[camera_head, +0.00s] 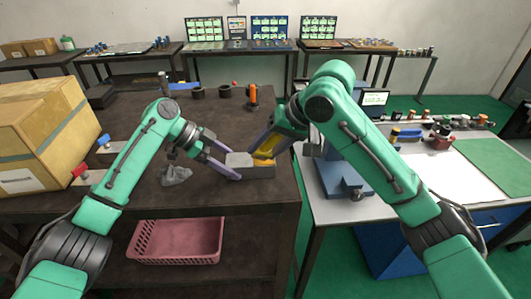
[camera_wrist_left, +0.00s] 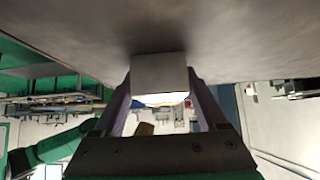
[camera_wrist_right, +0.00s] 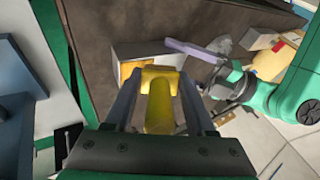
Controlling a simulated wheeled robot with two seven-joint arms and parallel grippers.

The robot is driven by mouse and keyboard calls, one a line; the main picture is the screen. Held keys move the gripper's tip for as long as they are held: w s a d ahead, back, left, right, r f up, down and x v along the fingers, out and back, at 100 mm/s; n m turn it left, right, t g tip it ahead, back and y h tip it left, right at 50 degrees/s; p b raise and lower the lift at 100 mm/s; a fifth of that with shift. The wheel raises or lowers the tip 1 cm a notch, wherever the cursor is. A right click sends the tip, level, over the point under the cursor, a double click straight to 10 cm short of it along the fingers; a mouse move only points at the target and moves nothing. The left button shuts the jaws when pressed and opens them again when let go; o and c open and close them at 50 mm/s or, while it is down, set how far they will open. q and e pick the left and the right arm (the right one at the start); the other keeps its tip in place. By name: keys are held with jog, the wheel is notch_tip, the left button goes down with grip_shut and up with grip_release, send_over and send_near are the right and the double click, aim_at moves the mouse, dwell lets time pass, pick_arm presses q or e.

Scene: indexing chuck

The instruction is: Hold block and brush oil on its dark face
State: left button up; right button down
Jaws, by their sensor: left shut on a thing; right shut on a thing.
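A grey block (camera_head: 239,159) is near the front right edge of the dark brown table. My left gripper (camera_head: 232,165) is shut on it from the left. In the left wrist view the block (camera_wrist_left: 158,72) sits between the two fingers. My right gripper (camera_head: 263,154) is shut on a yellow brush (camera_head: 266,147) at the block's right end. In the right wrist view the brush (camera_wrist_right: 160,108) has its wide head against or just in front of the block (camera_wrist_right: 143,51). An orange-yellow patch shows on the block's face there. The brush head hides part of that face, and I cannot tell if they touch.
Crumpled grey cloth (camera_head: 175,176) lies left of the block. Dark cups (camera_head: 198,92) and an orange bottle (camera_head: 252,94) stand behind it. A pink basket (camera_head: 176,240) sits below. A white-topped bench (camera_head: 400,180) is at right.

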pick_arm(q)
jog(key=shift+f, duration=0.1)
pick_arm(e)
jog(key=shift+r, duration=2.8)
pick_arm(q)
jog(key=o, duration=1.2)
jog(key=shift+o, duration=0.2)
jog(key=v, duration=1.2)
